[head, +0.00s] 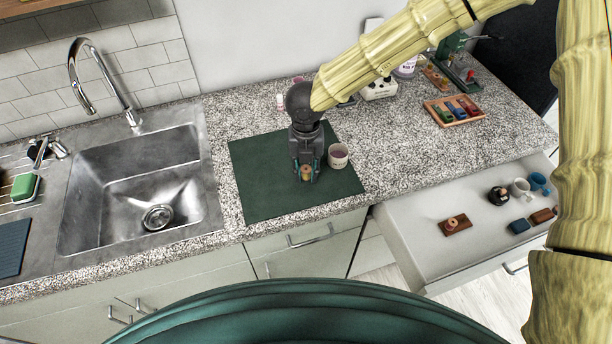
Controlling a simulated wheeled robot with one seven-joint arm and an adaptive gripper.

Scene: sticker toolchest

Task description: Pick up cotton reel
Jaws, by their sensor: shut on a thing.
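A small tan and yellowish cotton reel (306,175) is between the fingertips of my gripper (306,170), over the dark green mat (260,186) on the counter. My gripper points down and is shut on the reel. I cannot tell whether the reel touches the mat. The fingers hide part of its sides.
A pale cup (338,156) stands close to the right of my gripper. The sink (140,185) is to the left. An open drawer (425,255) at right holds mugs, blocks and a small reel-like piece (451,222) on a brown base. A wooden tray (440,117) sits on the counter.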

